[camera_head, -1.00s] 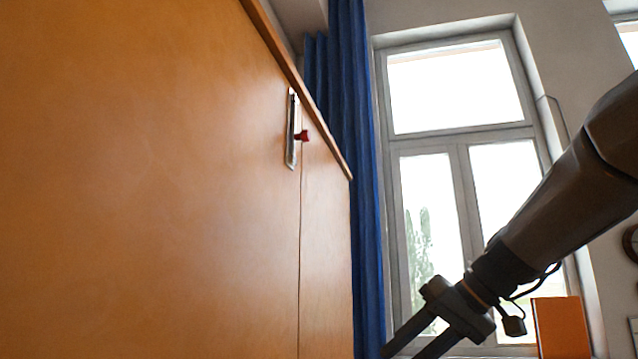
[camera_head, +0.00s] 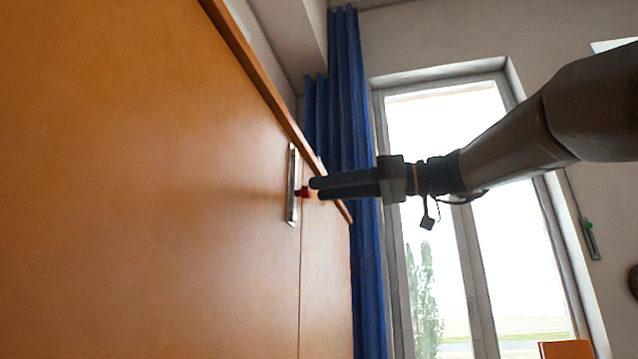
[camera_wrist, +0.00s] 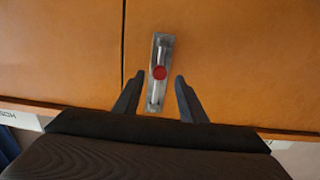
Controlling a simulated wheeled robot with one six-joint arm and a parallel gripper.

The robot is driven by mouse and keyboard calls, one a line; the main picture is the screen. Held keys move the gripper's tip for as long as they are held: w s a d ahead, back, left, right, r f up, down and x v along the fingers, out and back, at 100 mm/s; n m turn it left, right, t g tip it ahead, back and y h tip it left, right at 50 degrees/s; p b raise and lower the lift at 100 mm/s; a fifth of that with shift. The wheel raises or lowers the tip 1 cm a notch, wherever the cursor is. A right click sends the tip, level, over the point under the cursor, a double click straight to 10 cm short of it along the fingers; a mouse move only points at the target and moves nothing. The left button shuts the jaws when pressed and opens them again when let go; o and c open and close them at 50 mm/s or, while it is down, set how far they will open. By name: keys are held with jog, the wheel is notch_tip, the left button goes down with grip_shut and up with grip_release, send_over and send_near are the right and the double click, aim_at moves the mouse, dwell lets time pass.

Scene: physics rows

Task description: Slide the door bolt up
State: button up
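The door bolt is a narrow silver plate (camera_head: 292,185) with a rod, upright on the orange wooden door (camera_head: 200,200), near its top edge. Its red knob (camera_head: 304,192) sticks out at about the plate's middle. In the wrist view the silver plate (camera_wrist: 163,50) and the round red knob (camera_wrist: 159,72) lie ahead, between the lines of my two fingers. My gripper (camera_head: 316,188) points at the knob, with its fingertips close to it. In the wrist view my gripper (camera_wrist: 156,84) is open, one finger on each side of the bolt. I cannot tell whether either finger touches the knob.
A vertical seam (camera_head: 300,290) runs down the door beside the bolt. A wooden ledge (camera_head: 262,75) slopes along the door's top. A blue curtain (camera_head: 350,100) hangs behind, with a window (camera_head: 440,120) to its right. An orange object (camera_head: 565,349) stands at the lower right.

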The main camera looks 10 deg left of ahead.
aim_at(303, 193)
jog(key=shift+w+a+p, duration=0.1)
jog(key=shift+a+p, duration=0.2)
jog(key=shift+a, duration=0.85)
